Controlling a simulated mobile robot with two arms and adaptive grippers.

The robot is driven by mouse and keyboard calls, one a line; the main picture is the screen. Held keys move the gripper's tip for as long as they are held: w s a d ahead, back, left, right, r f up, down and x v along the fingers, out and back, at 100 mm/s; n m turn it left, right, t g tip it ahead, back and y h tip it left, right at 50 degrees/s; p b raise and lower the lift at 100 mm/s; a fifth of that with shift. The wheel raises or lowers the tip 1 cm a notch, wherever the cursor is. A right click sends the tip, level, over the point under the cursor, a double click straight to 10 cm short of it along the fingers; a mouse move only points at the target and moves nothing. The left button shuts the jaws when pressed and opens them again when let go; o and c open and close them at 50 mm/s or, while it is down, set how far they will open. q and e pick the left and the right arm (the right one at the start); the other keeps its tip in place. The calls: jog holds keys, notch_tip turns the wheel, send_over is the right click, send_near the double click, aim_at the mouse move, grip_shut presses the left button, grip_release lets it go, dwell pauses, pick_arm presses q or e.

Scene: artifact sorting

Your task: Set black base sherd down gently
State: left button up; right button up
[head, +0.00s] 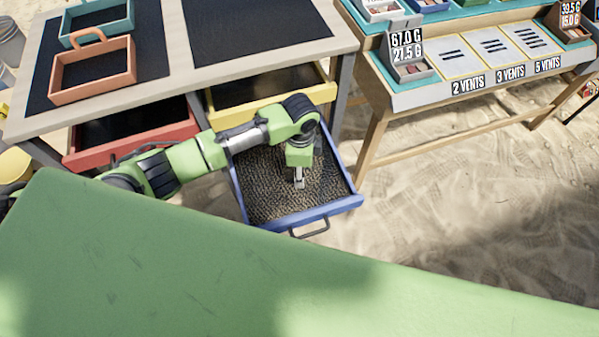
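My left gripper (299,181) points down over the open blue drawer (330,208), which is filled with brown granular material (262,190). Its fingertips are close to the surface of that fill, and I cannot tell whether they touch it. The fingers look small and close together; whether they are open or shut on something is unclear. I cannot make out a black base sherd in this view. My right gripper is not in view.
A red drawer (135,140) and a yellow drawer (265,99) sit under the worktable (178,60). An orange tray (100,88) and a teal tray (98,33) stand on it. A second table (440,95) at right carries scales and vent-labelled cards. Sand lies clear between.

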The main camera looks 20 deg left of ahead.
pick_arm(q)
jog(key=shift+f, duration=0.85)
jog(key=shift+f, duration=0.2)
jog(key=o, duration=1)
jog(key=shift+o, duration=0.2)
notch_tip(320, 180, up, 12)
jog(key=shift+r, duration=0.25)
jog(key=shift+s, duration=0.1)
